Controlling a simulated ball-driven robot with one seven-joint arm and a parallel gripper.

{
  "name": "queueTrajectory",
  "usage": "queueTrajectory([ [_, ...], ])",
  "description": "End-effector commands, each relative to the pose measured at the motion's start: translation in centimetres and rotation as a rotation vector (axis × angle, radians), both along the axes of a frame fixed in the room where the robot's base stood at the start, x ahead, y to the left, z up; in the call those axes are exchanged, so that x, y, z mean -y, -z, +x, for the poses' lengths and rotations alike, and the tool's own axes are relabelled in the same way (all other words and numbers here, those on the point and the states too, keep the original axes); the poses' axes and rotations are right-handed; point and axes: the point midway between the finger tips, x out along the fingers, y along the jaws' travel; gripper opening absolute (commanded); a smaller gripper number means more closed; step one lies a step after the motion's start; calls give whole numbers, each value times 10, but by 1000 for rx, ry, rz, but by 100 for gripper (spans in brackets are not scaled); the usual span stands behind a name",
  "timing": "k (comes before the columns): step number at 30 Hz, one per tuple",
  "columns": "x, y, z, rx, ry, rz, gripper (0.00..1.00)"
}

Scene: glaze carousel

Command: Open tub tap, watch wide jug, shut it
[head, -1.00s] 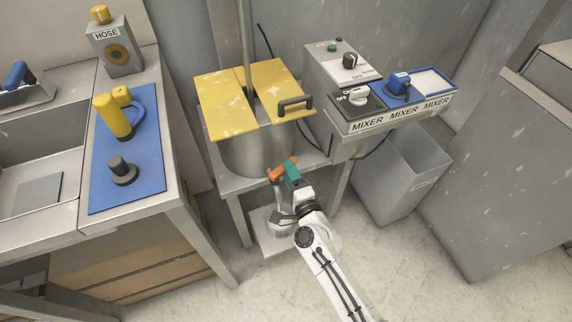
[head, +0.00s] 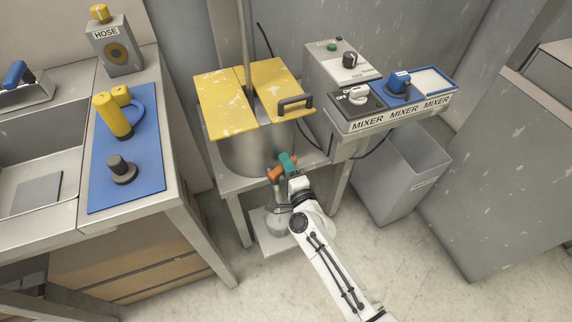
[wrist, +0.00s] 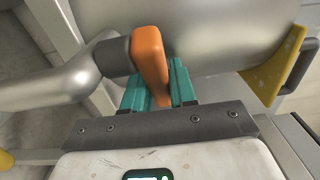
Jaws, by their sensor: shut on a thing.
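The metal tub (head: 240,158) stands on a grey stand under a yellow lid. Its tap has an orange handle (head: 275,175), low on the tub's front. My gripper (head: 288,163) has teal fingers and is at this handle. In the wrist view the orange handle (wrist: 150,58) sits between the teal fingers (wrist: 158,88), which are shut on it. The grey tap pipe (wrist: 50,83) runs off to the left there. A silvery jug (head: 276,226) stands below the tap on a low plate, partly hidden by my arm. I cannot tell its fill level or whether anything flows.
A mixer control box (head: 343,68) and a blue-topped mixer shelf (head: 432,82) are right of the tub. A grey bin (head: 395,180) stands below them. A sink counter with a blue mat (head: 135,180) is at left. The floor at lower right is clear.

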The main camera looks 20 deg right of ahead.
Motion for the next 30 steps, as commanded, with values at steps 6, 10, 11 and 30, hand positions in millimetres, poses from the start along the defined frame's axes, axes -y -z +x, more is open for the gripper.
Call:
queueTrajectory([
  [6,0,0,0,-1,0,0,0],
  [10,0,1,0,-1,0,0,0],
  [11,0,1,0,-1,0,0,0],
  [30,1,-3,-11,1,269,1,0],
])
